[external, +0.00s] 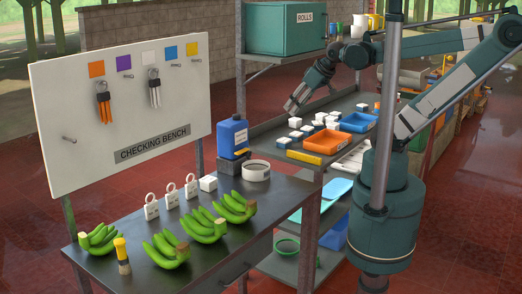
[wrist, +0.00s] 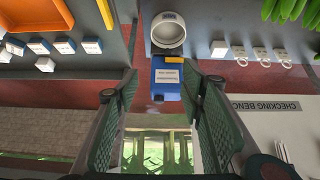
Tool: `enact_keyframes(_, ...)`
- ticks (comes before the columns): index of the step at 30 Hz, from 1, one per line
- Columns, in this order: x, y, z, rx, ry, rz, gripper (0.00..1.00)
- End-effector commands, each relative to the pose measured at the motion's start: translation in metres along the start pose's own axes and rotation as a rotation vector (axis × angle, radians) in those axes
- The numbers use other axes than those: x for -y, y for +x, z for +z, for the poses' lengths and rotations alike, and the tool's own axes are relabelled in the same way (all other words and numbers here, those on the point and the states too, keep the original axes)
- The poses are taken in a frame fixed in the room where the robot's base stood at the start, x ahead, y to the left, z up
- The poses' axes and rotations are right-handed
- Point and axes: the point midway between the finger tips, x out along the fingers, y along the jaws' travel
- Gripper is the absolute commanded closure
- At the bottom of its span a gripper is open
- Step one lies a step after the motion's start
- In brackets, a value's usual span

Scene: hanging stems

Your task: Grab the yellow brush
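The yellow brush (external: 121,252) stands upright at the front left of the dark bench, with its yellow handle up and pale bristles down. It is beside the green banana bunches and does not show in the wrist view. My gripper (external: 291,108) is raised over the tiered shelf, far to the right of and behind the brush. In the wrist view my gripper (wrist: 160,105) has its two fingers wide apart, with nothing between them.
Several banana bunches (external: 164,250) crowd the bench near the brush. White padlocks (external: 171,195), a round white dish (external: 256,171) and a blue jug (external: 232,134) stand farther back. The upright checking board (external: 120,95) borders the bench.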

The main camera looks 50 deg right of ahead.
Motion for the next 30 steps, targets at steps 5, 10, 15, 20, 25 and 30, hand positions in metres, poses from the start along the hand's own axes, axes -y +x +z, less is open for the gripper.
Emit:
enact_keyframes(5,0.000,-0.008,-0.006,0.000,0.000,0.000,0.61)
enact_keyframes(10,0.000,-0.023,-0.016,0.000,0.000,0.000,0.61)
enact_keyframes(15,0.000,-0.038,-0.027,0.000,0.000,0.000,0.61)
enact_keyframes(20,0.007,-0.042,-0.039,0.009,-0.026,-0.010,0.61)
enact_keyframes(25,0.017,-0.044,-0.054,0.022,-0.065,-0.023,0.61)
enact_keyframes(30,0.032,-0.046,-0.073,0.040,-0.117,-0.042,0.61)
